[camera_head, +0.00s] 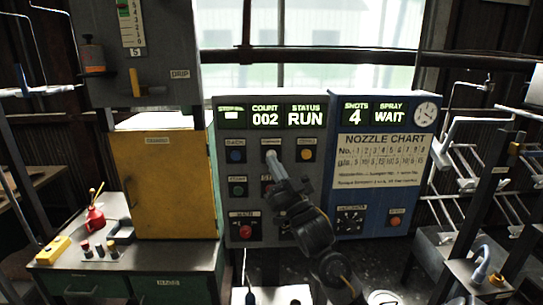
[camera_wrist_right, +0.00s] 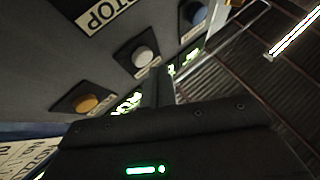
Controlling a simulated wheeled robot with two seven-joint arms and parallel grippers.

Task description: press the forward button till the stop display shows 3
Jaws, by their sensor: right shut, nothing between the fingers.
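The grey control panel (camera_head: 223,150) stands ahead in the head view. Its forward button is the white one (camera_wrist_right: 145,56) in the wrist view, between a yellow button (camera_wrist_right: 87,103) and a blue button (camera_wrist_right: 195,12). My right gripper (camera_head: 272,158) is shut and empty, its tip in front of the forward button in the head view and covering much of it. In the wrist view its dark fingers reach toward that button; I cannot tell whether they touch. The stop display (camera_head: 230,111) is lit, but its text is too small to read. My left gripper is out of view.
The count display (camera_head: 265,115) reads 002 and the status display (camera_head: 306,115) reads RUN. A red button (camera_head: 246,231) sits low on the panel. A yellow cabinet (camera_head: 175,185) stands left; a rack with hangers (camera_head: 465,165) stands right.

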